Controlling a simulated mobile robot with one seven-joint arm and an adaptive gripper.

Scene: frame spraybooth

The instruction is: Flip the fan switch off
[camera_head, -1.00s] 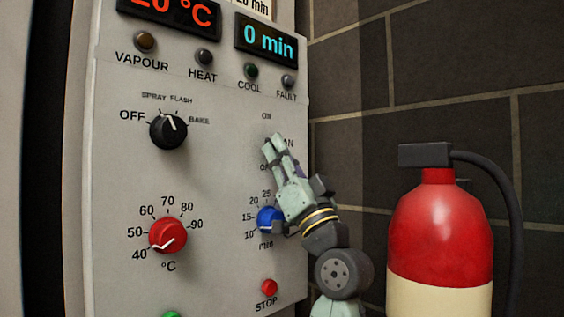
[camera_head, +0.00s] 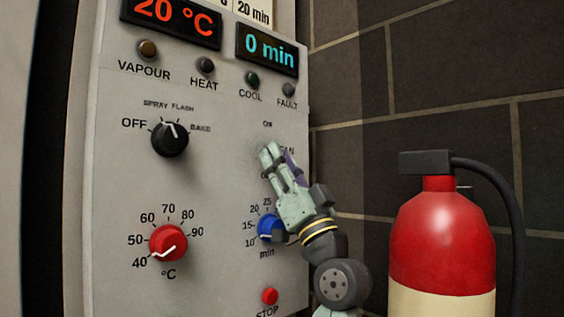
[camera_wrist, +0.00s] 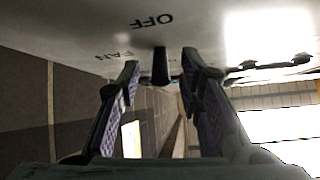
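The control panel (camera_head: 215,215) fills the left and middle of the head view. The fan switch shows in the wrist view as a short dark lever (camera_wrist: 160,66) below the upside-down OFF label (camera_wrist: 152,20), with the FAN label to its left. My gripper (camera_head: 272,152) is at the panel's right side over the switch and hides it in the head view; the ON label (camera_head: 267,124) shows just above the fingertips. In the wrist view my gripper (camera_wrist: 161,68) is open, with one finger on each side of the lever and visible gaps. I cannot tell the lever's exact tilt.
The blue timer knob (camera_head: 269,228) is just below and left of my gripper, close to it. A red STOP button (camera_head: 269,296) is lower. A red fire extinguisher (camera_head: 441,235) stands to the right, before a dark tiled wall (camera_head: 450,95).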

